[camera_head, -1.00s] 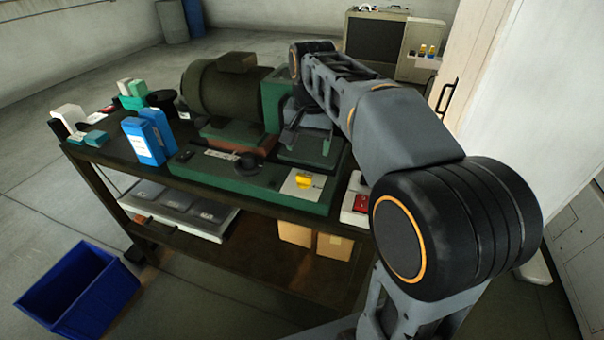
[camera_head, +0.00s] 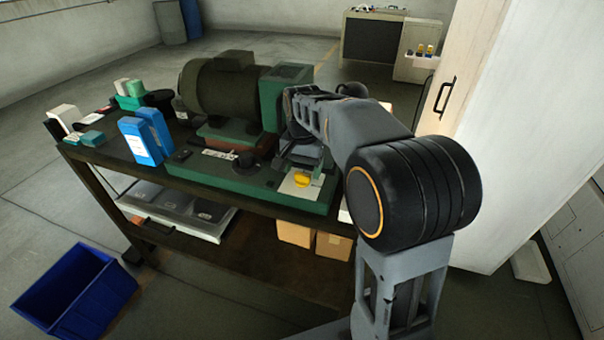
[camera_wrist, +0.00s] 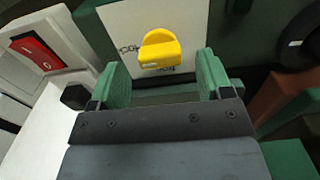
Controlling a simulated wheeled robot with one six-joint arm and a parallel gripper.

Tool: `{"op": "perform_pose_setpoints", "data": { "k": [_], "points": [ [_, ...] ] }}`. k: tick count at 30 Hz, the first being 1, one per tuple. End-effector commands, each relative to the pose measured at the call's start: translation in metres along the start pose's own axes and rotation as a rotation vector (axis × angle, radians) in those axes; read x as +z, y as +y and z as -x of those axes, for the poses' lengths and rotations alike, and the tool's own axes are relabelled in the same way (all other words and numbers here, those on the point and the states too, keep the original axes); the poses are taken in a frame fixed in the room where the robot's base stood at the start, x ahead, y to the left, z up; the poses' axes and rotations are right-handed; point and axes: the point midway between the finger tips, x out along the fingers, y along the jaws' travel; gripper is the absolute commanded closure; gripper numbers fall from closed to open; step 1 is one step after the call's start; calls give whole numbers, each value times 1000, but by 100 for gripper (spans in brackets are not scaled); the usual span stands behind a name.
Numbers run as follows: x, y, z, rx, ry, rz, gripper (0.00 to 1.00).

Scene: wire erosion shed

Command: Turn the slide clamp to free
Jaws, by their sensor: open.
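The slide clamp is a small yellow knob (camera_head: 302,180) on a pale label plate (camera_head: 292,187) at the right front of the green machine base (camera_head: 225,183). In the wrist view the yellow knob (camera_wrist: 160,48) stands between and beyond my fingertips, with partly covered lettering on the plate around it. My gripper (camera_wrist: 160,80) is open, its two green fingers apart and empty, pointing at the knob without visibly touching it. In the head view my gripper (camera_head: 304,160) is just above and behind the knob, partly hidden by my arm.
A red rocker switch (camera_wrist: 35,50) on a white box is at the left in the wrist view. A black round knob (camera_head: 245,161) and blue cartons (camera_head: 142,140) are on the bench left of the plate. The grinder motor (camera_head: 222,85) rises behind.

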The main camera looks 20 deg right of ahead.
Motion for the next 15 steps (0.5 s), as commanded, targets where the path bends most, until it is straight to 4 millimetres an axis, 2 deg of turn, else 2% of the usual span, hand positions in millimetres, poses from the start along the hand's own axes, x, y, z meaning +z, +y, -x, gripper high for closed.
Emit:
{"op": "perform_pose_setpoints", "data": {
  "k": [6, 15],
  "points": [
    [0, 0, -17, 0, 0, 0, 28],
    [0, 0, -20, -1, 1, 0, 28]
  ]
}}
